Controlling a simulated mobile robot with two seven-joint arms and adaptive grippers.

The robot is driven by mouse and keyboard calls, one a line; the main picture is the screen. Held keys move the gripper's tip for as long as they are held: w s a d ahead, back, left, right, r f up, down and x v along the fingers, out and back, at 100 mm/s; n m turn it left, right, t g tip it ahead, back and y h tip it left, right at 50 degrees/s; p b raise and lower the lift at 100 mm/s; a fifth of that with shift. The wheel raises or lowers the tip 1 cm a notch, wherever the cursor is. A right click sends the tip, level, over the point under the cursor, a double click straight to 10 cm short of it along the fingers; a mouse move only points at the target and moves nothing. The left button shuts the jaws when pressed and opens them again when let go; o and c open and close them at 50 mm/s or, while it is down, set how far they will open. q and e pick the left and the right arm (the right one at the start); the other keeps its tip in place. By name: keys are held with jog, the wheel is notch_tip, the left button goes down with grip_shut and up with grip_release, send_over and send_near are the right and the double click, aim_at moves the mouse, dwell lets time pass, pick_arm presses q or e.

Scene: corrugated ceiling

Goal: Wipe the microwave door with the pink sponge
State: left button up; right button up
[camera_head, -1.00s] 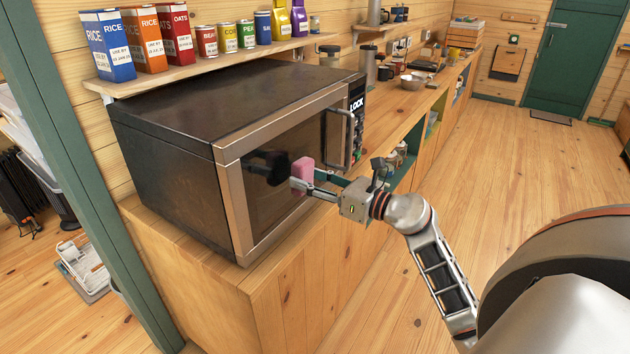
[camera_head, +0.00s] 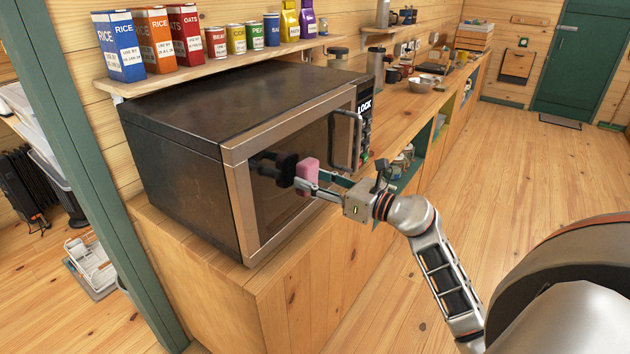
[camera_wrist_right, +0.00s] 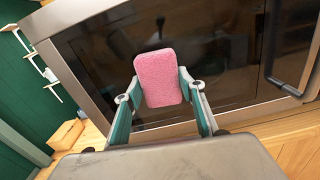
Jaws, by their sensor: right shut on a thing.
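The microwave (camera_head: 225,130) stands on the wooden counter with its dark glass door (camera_head: 262,214) closed and facing my right arm. Its bar handle (camera_head: 358,143) is on the right side of the door. My right gripper (camera_head: 307,182) is shut on the pink sponge (camera_head: 309,166) in front of the door glass. In the right wrist view the sponge (camera_wrist_right: 160,78) stands upright between the two fingers, with the door glass (camera_wrist_right: 215,50) behind it. I cannot tell whether the sponge touches the glass. My left gripper is not in view.
A shelf (camera_head: 150,86) with boxes and cans runs above the microwave. The wooden counter (camera_head: 405,105) continues to the right, with bowls and mugs farther back. Open floor (camera_head: 510,200) lies to the right, and a green post (camera_head: 75,150) stands left of the microwave.

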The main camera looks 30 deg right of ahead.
jog(key=shift+w+a, duration=0.1)
jog(key=shift+w, duration=0.1)
jog(key=shift+w+a, duration=0.1)
jog(key=shift+w, duration=0.2)
jog(key=shift+w+d+b, duration=0.25)
jog(key=shift+d+b, duration=0.1)
jog(key=shift+d, duration=0.3)
jog(key=w+d+b, duration=0.2)
jog(key=d+b, duration=0.1)
jog(key=d, duration=0.3)
jog(key=shift+w, duration=0.25)
